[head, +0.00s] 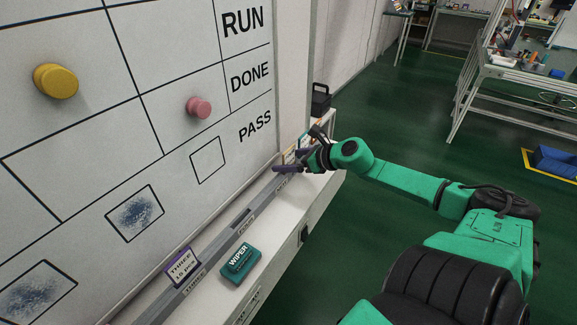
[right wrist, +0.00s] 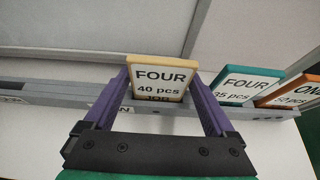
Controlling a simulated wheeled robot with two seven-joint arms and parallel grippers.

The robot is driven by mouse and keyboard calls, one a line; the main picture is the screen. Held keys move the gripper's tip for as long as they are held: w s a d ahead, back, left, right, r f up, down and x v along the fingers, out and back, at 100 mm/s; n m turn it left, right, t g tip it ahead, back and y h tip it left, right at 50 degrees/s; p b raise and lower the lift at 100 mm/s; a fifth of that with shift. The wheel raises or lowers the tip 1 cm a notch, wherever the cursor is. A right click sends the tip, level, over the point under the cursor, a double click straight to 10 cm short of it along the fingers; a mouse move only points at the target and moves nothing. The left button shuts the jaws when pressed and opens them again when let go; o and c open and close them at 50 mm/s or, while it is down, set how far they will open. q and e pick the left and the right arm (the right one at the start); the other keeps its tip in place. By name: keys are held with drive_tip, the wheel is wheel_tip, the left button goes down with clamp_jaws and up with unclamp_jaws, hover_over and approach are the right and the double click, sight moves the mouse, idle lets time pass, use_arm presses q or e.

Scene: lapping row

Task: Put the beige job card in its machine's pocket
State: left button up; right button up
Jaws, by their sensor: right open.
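The beige job card (right wrist: 160,76), printed FOUR and 40 pcs, stands upright in the grey rail (right wrist: 60,92) in the right wrist view. My right gripper (head: 292,162) is at the far end of the rail in the head view. Its two purple fingers are open and stand on either side of the beige card in the right wrist view. I cannot tell whether they touch it. The card's lower edge is hidden in the rail. My left gripper is not in view.
A teal card (right wrist: 243,86) and an orange card (right wrist: 288,92) stand right of the beige card. A purple THREE card (head: 182,267) stands in the rail's near part. A teal wiper (head: 240,263) lies on the shelf. A whiteboard (head: 75,130) rises behind the rail.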

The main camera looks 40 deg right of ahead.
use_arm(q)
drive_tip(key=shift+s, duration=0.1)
use_arm(e)
drive_tip(key=c, duration=1.1)
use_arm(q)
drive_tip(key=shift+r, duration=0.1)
use_arm(e)
drive_tip(key=shift+s+r, duration=0.1)
